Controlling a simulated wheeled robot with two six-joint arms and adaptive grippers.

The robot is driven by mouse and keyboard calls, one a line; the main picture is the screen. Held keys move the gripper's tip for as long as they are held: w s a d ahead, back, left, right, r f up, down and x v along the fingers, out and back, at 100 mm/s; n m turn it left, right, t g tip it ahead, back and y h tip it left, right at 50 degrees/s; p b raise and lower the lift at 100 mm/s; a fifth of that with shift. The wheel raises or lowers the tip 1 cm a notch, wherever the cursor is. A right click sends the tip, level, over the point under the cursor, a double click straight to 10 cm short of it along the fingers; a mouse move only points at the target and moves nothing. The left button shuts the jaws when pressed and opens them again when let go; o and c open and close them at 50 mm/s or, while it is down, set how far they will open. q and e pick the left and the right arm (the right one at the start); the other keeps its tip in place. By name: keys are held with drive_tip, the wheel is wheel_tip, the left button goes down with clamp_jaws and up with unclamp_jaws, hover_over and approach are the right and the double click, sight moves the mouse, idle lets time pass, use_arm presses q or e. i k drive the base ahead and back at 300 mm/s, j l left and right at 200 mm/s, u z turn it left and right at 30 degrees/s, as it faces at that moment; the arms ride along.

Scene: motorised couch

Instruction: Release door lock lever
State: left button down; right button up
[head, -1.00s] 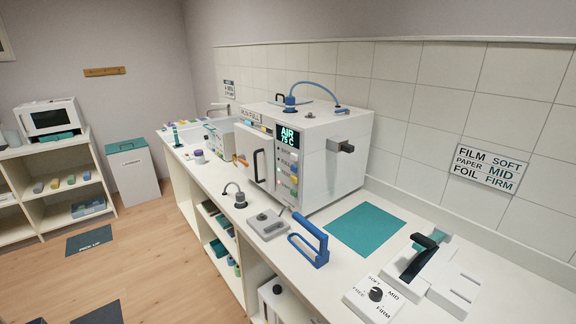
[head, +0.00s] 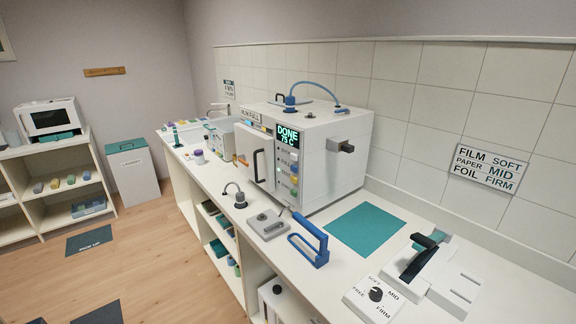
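A white box-shaped machine (head: 325,155) stands on the counter against the tiled wall. A black block-like lever (head: 342,146) sticks out of the machine's right side. I cannot tell for certain which part is the door lock lever. Neither of my grippers is in view.
A blue handle-shaped tool (head: 310,243), a grey plate with a knob (head: 267,223) and a teal mat (head: 369,229) lie on the counter. A dial panel (head: 374,296) and a black-handled device (head: 424,258) stand at the right. Open floor (head: 150,265) is at the left.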

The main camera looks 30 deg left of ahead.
sight(241, 158)
drive_tip(key=u, duration=1.3)
